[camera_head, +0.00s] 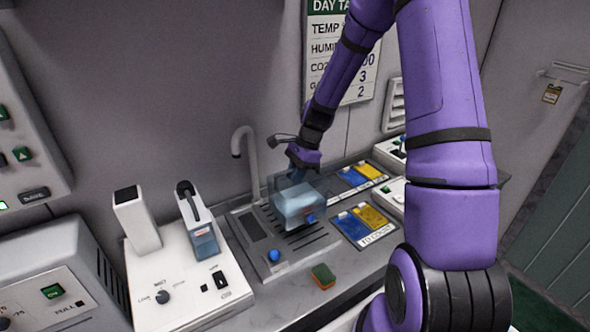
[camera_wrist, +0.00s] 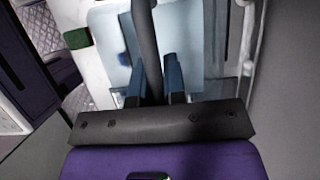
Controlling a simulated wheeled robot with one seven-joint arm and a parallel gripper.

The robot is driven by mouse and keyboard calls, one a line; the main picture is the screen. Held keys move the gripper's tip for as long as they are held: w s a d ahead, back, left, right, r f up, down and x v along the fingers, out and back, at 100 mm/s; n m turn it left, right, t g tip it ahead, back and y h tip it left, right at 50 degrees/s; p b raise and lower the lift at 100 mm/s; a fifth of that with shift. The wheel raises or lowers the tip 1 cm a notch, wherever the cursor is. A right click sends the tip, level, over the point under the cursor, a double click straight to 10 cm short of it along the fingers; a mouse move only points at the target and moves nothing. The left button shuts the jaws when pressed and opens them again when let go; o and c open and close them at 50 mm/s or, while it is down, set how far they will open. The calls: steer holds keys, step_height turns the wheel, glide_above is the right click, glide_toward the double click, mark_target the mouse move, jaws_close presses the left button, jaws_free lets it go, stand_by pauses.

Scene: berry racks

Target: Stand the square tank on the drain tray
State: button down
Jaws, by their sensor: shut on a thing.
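The square tank (camera_head: 297,207) is a pale blue, see-through box with a blue knob low on its right side. It is over the slotted grey drain tray (camera_head: 272,262), roughly upright; I cannot tell whether its base touches the tray. My gripper (camera_head: 298,174) reaches down from above and is shut on the tank. In the wrist view, the fingers of my gripper (camera_wrist: 164,80) are close together against the tank (camera_wrist: 190,40), whose pale wall fills the upper middle.
A grey curved faucet (camera_head: 250,160) rises just behind the tank. A white machine (camera_head: 180,290) with a small blue container (camera_head: 205,241) stands left. A green and orange sponge (camera_head: 323,275) lies in front of the tray.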

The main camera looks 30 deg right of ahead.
step_height(320, 180, down, 4)
steer(key=shift+f, duration=0.1)
stand_by(0.4)
steer(key=c, duration=1.2)
jaws_free()
